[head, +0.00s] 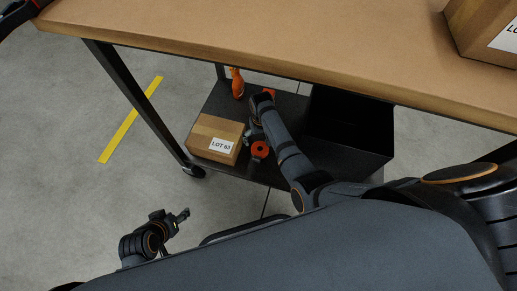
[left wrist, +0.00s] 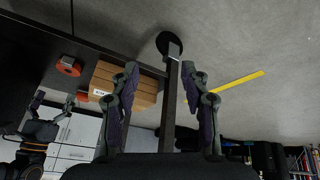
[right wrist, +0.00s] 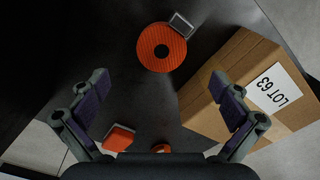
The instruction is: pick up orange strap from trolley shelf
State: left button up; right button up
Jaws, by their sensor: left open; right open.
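The orange strap is a flat coil with a metal buckle, lying on the dark lower shelf (head: 258,178) of the trolley. It shows in the head view (head: 262,154) just below my right gripper, in the right wrist view (right wrist: 147,46) and in the left wrist view (left wrist: 68,67).
A cardboard box (head: 214,140) marked LOT 63 stands left of the strap. An orange tool or bottle (head: 237,84) and a small orange block (right wrist: 118,138) are on the shelf. A black bin (head: 348,135) stands right. The wooden top (head: 250,35) overhangs; a leg (head: 135,100) stands left.

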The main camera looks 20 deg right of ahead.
aim_at(260, 150)
notch_tip(260, 150, down, 3)
jog(key=shift+f+b, duration=0.1)
jog(key=shift+b, duration=0.25)
pick_arm(q)
jog(key=w+a+r+t+b, duration=0.1)
jog(key=w+r+t, duration=0.9)
jog(key=w+r, duration=0.65)
pick_arm(e)
jog(key=shift+a+f, duration=0.1)
jog(key=shift+f, duration=0.65)
jog(key=shift+s+f+b, duration=0.15)
jog(key=shift+f+b, duration=0.4)
jog(key=shift+f, duration=0.05)
jog(key=shift+f+b, duration=0.45)
jog(key=shift+f, duration=0.25)
jog(key=shift+f+b, duration=0.35)
jog(key=shift+f, duration=0.15)
pick_arm(q)
jog(key=s+r+t, duration=0.2)
jog(key=r+t, duration=0.3)
jog(key=r, duration=0.6)
jog(key=s+r+m+t, duration=0.1)
jog(key=r+t, duration=0.5)
jog(key=r, duration=0.6)
jog(key=shift+s+a+r+h, duration=0.15)
jog(key=shift+s+r+h, duration=0.15)
jog(key=shift+s+h, duration=0.15)
pick_arm(e)
jog(key=c, duration=1.3)
